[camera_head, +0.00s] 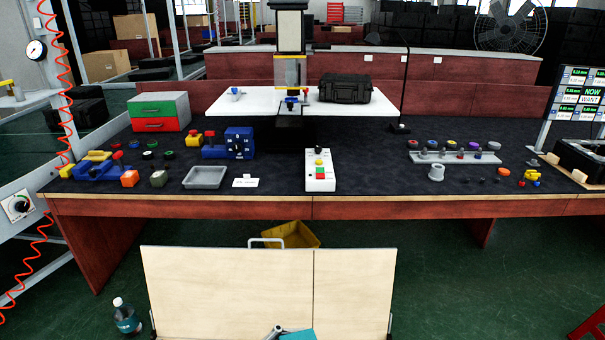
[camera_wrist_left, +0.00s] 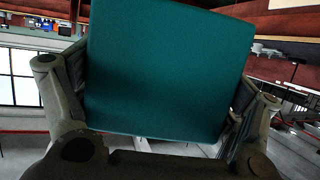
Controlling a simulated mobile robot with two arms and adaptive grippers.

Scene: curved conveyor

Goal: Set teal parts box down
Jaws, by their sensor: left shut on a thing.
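The teal parts box (camera_wrist_left: 165,70) fills the middle of the left wrist view. My left gripper (camera_wrist_left: 158,85) is shut on it, with one finger on each side. In the head view, only a corner of the teal box (camera_head: 298,335) shows at the bottom edge. Part of my left gripper (camera_head: 275,332) shows just left of it, in front of a pale wooden panel (camera_head: 230,285). What lies under the box is hidden. My right gripper is in neither view.
A long dark-topped workbench (camera_head: 270,185) holds a grey tray (camera_head: 206,177), a button box (camera_head: 320,172) and several small parts. A yellow bin (camera_head: 300,238) sits on the floor beneath it. A bottle (camera_head: 125,318) stands at the lower left. Green floor is open at right.

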